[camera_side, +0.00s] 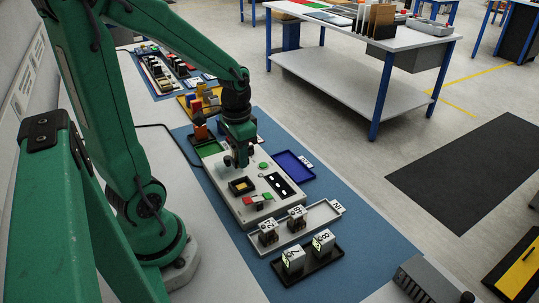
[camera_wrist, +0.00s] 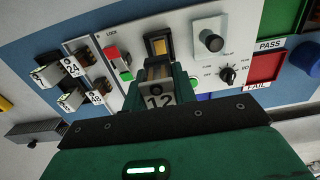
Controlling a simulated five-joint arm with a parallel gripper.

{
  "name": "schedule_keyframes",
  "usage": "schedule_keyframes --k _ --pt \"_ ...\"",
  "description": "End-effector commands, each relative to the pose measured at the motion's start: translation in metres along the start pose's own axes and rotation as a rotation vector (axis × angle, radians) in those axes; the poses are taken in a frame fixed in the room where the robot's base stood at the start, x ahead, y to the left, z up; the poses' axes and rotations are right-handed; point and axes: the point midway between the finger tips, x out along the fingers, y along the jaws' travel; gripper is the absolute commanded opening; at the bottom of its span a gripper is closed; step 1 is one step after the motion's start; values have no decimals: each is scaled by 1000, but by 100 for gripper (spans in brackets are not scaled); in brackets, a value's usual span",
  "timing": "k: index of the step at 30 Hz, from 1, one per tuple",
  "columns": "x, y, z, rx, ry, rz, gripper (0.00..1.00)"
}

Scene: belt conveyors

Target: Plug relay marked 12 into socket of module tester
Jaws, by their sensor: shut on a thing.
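The relay marked 12 (camera_wrist: 158,93) is held in my gripper (camera_wrist: 160,84), its numbered face toward the wrist camera. My gripper (camera_side: 238,158) hangs over the module tester (camera_side: 226,202), near its socket; in the side view the relay is hard to make out.
A grey tray (camera_side: 330,214) with two relays and a black tray (camera_side: 312,267) with two more stand in front of the tester. The tester carries a red and green lock control (camera_wrist: 118,63) and a knob (camera_wrist: 228,75). A red FAIL bin (camera_wrist: 266,66) lies right.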

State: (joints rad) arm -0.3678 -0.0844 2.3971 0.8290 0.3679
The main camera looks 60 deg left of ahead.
Motion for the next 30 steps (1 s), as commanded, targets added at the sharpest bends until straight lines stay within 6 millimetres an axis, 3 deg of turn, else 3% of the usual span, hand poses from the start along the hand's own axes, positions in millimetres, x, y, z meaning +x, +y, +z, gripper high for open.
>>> schedule_keyframes --k 14,30 --pt "6 -1 1 0 -1 0 7" --pt "40 -1 1 0 -2 1 7"
